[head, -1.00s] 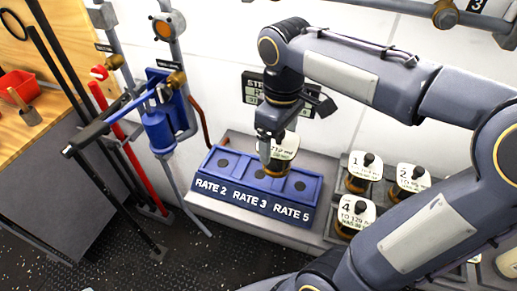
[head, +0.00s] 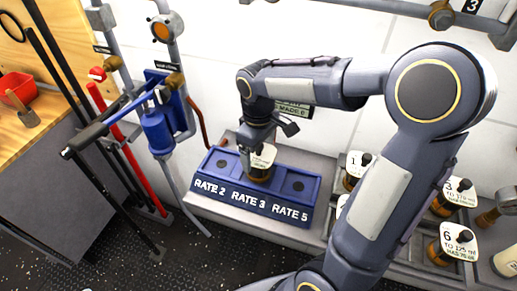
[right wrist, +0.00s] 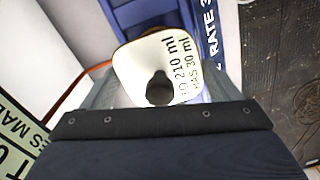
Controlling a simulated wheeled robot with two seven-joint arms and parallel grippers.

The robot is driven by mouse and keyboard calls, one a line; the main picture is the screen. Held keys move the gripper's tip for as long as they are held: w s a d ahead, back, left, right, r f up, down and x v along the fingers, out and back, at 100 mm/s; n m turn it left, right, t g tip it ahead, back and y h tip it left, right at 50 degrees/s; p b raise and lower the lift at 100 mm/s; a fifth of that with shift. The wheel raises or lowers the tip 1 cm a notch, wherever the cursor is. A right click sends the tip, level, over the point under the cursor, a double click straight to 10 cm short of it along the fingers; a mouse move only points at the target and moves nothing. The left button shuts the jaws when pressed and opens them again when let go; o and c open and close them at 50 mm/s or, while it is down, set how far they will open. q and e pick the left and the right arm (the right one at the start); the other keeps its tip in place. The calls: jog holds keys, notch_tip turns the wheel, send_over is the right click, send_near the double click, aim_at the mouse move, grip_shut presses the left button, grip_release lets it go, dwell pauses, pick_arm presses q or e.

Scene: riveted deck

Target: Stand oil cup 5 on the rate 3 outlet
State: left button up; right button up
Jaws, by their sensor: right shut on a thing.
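An oil cup (head: 262,160) with a white top plate, black knob and amber body is held in my right gripper (head: 256,147). Its plate reads "TO 210 ml, HAS 30 ml" in the right wrist view (right wrist: 163,55); its number is hidden. The cup is upright over the middle of the blue outlet block (head: 222,190), behind the RATE 3 label, and hides that outlet. I cannot tell if its base touches the block. The RATE 2 and RATE 5 outlets show empty. The block also shows in the right wrist view (right wrist: 140,14). My left gripper is out of view.
Other cups stand in a rack at right: cup 1 (head: 353,170), cup 3 (head: 452,196) and cup 6 (head: 453,243); my right arm hides part of the rack.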

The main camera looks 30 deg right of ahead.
jog(key=shift+f, duration=0.1)
jog(key=o, duration=1.6)
notch_tip(320, 180, up, 11)
jog(key=shift+r+p, duration=0.1)
jog(key=shift+p, duration=0.2)
jog(key=shift+r, duration=0.35)
jog(key=shift+s+r, duration=0.15)
jog(key=shift+s, duration=0.05)
jog(key=s+a+f+m+t+y, duration=0.2)
jog(key=s+f+m, duration=0.1)
jog(key=s, duration=0.5)
jog(key=s+a+f+m+t+y, duration=0.1)
jog(key=s+a+f+m+t, duration=0.1)
jog(key=s, duration=0.6)
notch_tip(320, 180, down, 3)
jog(key=shift+s+f+m+t+y, duration=0.1)
jog(key=shift+s+m+t+y, duration=0.25)
jog(key=shift+m+t, duration=0.55)
